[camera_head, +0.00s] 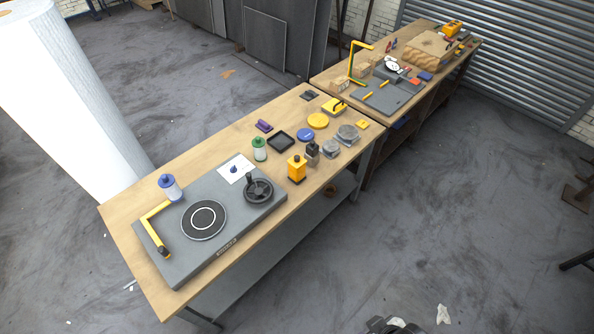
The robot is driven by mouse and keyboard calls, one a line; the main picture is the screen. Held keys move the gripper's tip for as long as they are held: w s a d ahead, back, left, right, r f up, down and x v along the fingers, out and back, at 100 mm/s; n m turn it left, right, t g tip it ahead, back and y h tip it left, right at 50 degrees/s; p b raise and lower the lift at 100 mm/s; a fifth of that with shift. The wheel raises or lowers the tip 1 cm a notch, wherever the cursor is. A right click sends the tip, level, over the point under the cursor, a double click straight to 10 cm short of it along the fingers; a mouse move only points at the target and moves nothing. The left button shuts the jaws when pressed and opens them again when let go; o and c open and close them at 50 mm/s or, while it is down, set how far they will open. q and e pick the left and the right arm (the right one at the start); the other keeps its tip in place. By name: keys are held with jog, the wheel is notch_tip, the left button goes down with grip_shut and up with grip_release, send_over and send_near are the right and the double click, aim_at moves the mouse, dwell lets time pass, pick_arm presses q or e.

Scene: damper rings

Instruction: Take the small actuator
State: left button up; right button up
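No part shows plainly as the small actuator. Two upright parts stand close together near the front edge of the near bench. One is an orange block with a dark knob on top (297,169). Just behind it is a smaller dark grey block with a black top (312,153). Both stand upright on the wood, and I cannot tell from their looks which is the small actuator.
The near bench (140,258) bears a grey base plate (185,262) with a black disc, handwheel and yellow bent bar. Blue-capped (170,187) and green-capped (259,149) bottles, a black tray (281,140), and grey round parts (347,134) stand around. A second bench (325,80) adjoins; floor in front is mostly clear.

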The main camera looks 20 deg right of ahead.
pick_arm(q)
jog(key=o, duration=1.1)
jog(key=shift+w, duration=0.1)
